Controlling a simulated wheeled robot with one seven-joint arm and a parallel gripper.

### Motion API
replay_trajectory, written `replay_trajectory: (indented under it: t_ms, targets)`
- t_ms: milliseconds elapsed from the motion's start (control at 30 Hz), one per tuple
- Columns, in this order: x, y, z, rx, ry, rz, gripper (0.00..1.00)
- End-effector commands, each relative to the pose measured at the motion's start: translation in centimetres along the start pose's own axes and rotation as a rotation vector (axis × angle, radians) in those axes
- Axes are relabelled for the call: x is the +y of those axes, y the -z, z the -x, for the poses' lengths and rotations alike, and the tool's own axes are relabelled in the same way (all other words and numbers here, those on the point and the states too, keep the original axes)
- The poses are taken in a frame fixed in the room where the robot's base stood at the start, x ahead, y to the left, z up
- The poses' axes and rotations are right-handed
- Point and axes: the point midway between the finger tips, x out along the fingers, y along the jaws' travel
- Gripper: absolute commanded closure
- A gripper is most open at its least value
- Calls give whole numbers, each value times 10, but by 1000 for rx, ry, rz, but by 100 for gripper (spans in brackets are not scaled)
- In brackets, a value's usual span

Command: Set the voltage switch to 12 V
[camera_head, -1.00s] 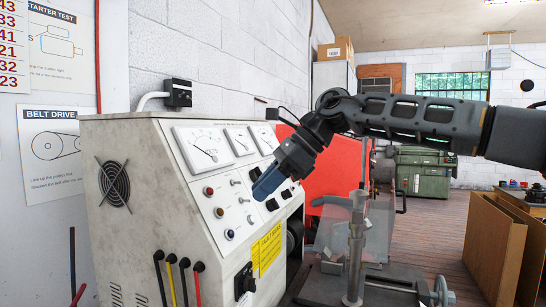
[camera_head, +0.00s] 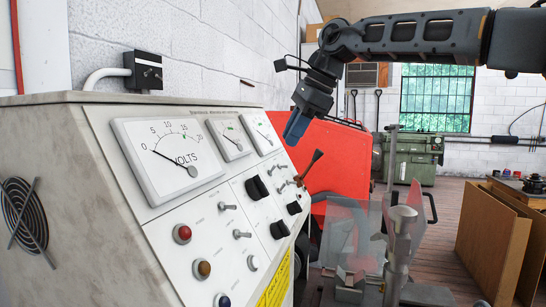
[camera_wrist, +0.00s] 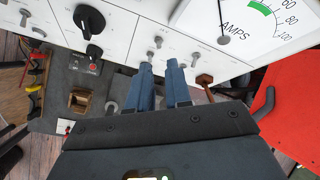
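The grey test bench panel (camera_head: 215,205) carries toggle switches and black knobs. I cannot read their labels, so I cannot tell which is the voltage switch. Two small metal toggles (camera_wrist: 158,42) show just beyond my fingertips in the wrist view, and another toggle (camera_wrist: 193,57) is beside them. In the head view, small toggles (camera_head: 283,186) stand at the panel's far end. My gripper (camera_wrist: 158,66) has two blue fingers with a gap between them and nothing held. In the head view my gripper (camera_head: 292,130) hangs by the panel's far upper end, fingers pointing down.
A lever (camera_head: 311,166) with a dark red-brown knob sticks out near my gripper; its knob (camera_wrist: 204,79) is right of my fingers in the wrist view. A red machine cover (camera_head: 340,155) and a clear guard (camera_head: 350,235) stand beyond. A large black knob (camera_wrist: 89,20) is at left.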

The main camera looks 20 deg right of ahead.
Motion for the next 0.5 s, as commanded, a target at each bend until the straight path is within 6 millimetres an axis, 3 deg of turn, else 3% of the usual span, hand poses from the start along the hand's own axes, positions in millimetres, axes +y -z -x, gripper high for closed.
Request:
replay_trajectory:
  t_ms: [500]
  targets:
    - [0,-1,-67,-2,-1,-1,81]
